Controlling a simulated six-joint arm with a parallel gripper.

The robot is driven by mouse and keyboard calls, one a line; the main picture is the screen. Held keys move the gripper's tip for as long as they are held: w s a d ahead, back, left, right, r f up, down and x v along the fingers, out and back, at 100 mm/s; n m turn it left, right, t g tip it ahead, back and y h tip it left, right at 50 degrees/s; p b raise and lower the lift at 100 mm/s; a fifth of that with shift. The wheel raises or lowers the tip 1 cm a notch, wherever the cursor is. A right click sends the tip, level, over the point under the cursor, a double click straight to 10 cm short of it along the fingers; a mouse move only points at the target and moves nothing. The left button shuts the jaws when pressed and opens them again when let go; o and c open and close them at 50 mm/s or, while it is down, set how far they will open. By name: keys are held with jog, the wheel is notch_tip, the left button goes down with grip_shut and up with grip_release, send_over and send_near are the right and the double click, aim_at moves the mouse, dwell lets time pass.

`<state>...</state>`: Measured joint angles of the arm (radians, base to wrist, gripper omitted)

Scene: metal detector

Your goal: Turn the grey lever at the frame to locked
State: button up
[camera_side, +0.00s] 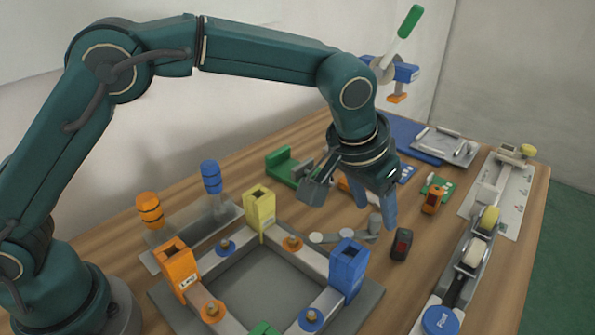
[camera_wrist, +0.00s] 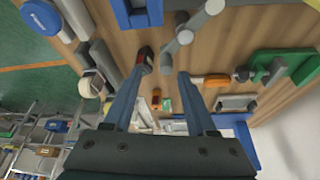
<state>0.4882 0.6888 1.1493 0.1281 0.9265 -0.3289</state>
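The grey lever (camera_side: 345,237) lies low beside the frame's blue corner post. It has a flat arm and an upright round grip at its right end. In the wrist view the lever (camera_wrist: 196,22) is at the top, beyond my fingertips. The square frame (camera_side: 362,310) has orange, yellow, blue and green corner pieces; the blue corner (camera_wrist: 140,14) also shows in the wrist view. My gripper (camera_side: 389,210) points down just above and right of the lever's grip, apart from it as far as I can tell. In the wrist view my gripper (camera_wrist: 160,72) has its fingers spread with nothing between them. No lock marking is readable.
A black and red device (camera_side: 401,244) stands right of the lever, close to my fingers. An orange tool (camera_side: 434,201) lies farther right. A green clamp-like block (camera_side: 290,165) is behind my gripper. A long rail (camera_side: 470,260) runs along the right edge.

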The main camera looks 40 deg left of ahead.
jog(key=s+a+r+n+t, duration=0.2)
jog(key=s+a+r+t, duration=0.15)
jog(key=a+r, duration=0.85)
jog(key=s+a, duration=0.3)
jog(key=s, duration=0.4)
jog(key=s+a+f+y, duration=0.1)
jog(key=s+a, duration=0.1)
jog(key=s, duration=0.4)
jog(key=shift+s+a+n, duration=0.35)
jog(key=shift+a+n, duration=0.05)
jog(key=shift+g, duration=0.25)
